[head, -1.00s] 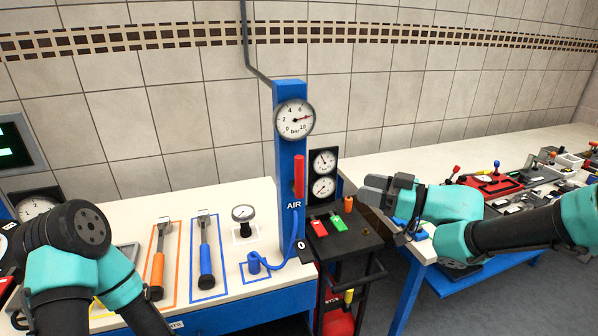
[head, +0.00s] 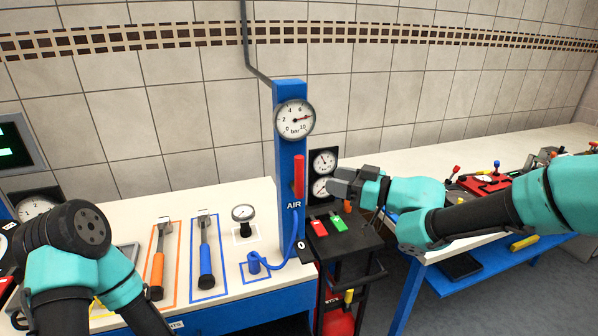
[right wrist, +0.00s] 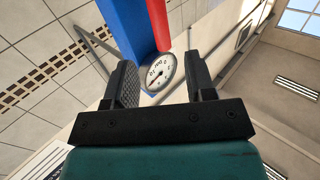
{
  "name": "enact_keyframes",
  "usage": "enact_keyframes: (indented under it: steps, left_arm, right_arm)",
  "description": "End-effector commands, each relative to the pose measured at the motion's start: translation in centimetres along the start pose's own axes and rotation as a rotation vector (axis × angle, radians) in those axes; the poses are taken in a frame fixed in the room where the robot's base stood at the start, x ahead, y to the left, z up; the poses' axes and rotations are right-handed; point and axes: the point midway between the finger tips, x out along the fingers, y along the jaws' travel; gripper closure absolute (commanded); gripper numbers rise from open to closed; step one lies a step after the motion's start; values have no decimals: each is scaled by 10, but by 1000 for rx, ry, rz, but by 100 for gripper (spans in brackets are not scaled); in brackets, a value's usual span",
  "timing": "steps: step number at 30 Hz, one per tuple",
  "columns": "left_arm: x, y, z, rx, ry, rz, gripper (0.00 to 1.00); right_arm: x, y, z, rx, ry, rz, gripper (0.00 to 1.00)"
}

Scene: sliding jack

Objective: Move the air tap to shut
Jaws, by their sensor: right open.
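The air tap's red lever (head: 298,177) stands upright on the front of the blue post (head: 287,155), above the "AIR" label. It also shows at the top of the right wrist view (right wrist: 158,25), beside the blue post (right wrist: 124,28). My right gripper (head: 339,184) is to the right of the lever, apart from it, in front of the black gauge panel. In the right wrist view its jaws (right wrist: 161,75) are open with nothing between them. My left arm is at the lower left; its gripper is not visible.
A round bar gauge (head: 294,119) tops the post. A blue hose (head: 284,248) runs from the post to the bench. A black cart (head: 343,243) with red and green switches stands below my right gripper. Orange and blue tools (head: 206,258) lie on the white bench.

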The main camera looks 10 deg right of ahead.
Motion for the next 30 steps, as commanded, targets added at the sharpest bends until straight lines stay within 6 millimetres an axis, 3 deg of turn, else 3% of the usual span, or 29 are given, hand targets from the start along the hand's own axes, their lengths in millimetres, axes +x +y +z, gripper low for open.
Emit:
enact_keyframes:
  steps: [16, 21, 30]
  left_arm:
    - [0, 0, 0, 0, 0, 0, 57]
    - [0, 0, 0, 0, 0, 0, 57]
    - [0, 0, 0, 0, 0, 0, 57]
  right_arm:
    - [90, 0, 0, 0, 0, -2, 50]
    - [102, 0, 0, 1, 0, 0, 50]
    - [103, 0, 0, 0, 0, 0, 50]
